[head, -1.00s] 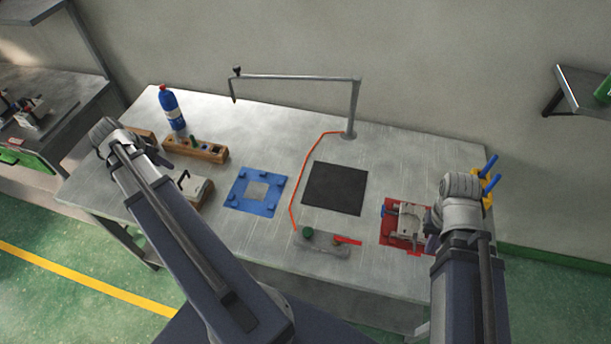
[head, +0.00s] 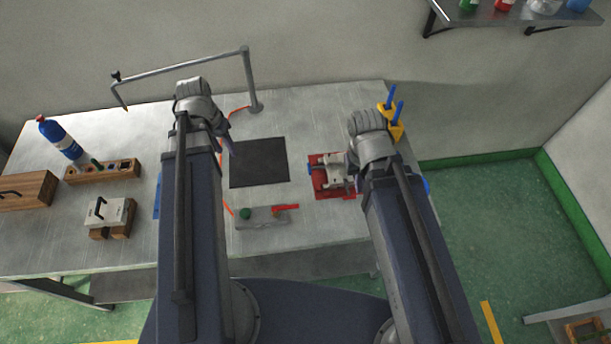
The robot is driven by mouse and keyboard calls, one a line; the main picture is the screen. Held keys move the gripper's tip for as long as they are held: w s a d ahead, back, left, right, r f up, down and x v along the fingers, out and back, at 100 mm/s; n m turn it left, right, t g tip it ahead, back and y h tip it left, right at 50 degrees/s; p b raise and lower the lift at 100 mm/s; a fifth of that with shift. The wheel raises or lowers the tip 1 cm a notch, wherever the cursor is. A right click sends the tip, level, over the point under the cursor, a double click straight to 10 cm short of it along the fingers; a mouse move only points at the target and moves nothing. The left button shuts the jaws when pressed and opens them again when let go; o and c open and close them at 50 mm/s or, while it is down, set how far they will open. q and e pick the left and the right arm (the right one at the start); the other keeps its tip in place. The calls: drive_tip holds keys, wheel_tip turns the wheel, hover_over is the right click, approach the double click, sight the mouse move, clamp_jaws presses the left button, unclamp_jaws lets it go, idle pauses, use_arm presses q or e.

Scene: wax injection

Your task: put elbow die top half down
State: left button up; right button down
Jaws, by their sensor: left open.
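A pale metal die block with a black handle (head: 110,211) sits on a wooden base at the left of the table. Another pale metal die part (head: 341,174) lies in a red fixture (head: 320,188) right of the black mat. I cannot tell which of these is the elbow die top half. My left gripper (head: 228,146) is open, with no held object visible, above the table by the black mat's left edge. My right gripper (head: 352,160) is beside the red fixture. Its fingers are mostly hidden by its wrist, so its grip is not visible.
The black mat (head: 258,163) is bare. A blue plate (head: 157,196) is mostly hidden behind my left arm. A grey plate with a green knob (head: 262,218) lies at the front edge. A blue bottle (head: 62,138), wooden rack (head: 102,172) and bent metal stand (head: 249,80) stand further back.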

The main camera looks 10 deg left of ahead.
use_arm(q)
drive_tip(key=s+d+m+y, duration=0.1)
drive_tip(key=s+d, duration=0.1)
drive_tip(key=d, duration=1.1)
drive_tip(key=s+d+m+g+y, duration=0.1)
drive_tip(key=s+d+m, duration=0.1)
drive_tip(key=d, duration=1.1)
drive_tip(key=shift+s, duration=0.65)
